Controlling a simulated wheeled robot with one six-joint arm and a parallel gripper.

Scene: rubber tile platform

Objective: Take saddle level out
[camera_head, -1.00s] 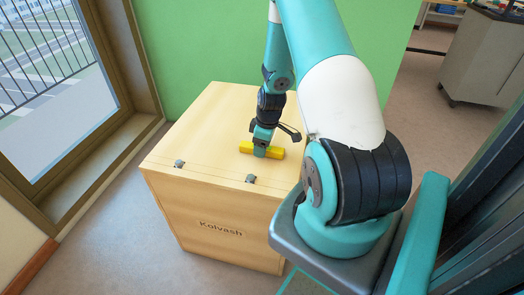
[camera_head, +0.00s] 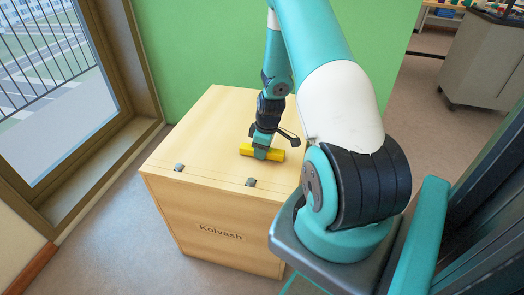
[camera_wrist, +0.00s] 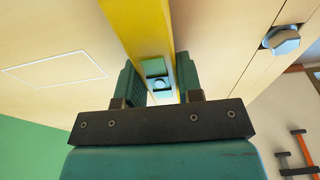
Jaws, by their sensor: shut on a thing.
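The saddle level is a yellow bar (camera_head: 275,155) at the top of a closed wooden box (camera_head: 213,110) marked "Kolvash". My gripper (camera_head: 261,152) is over the bar's middle and shut on it. I cannot tell whether the bar touches the lid.
A green wall (camera_head: 200,50) stands behind, a window (camera_head: 50,80) at left.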

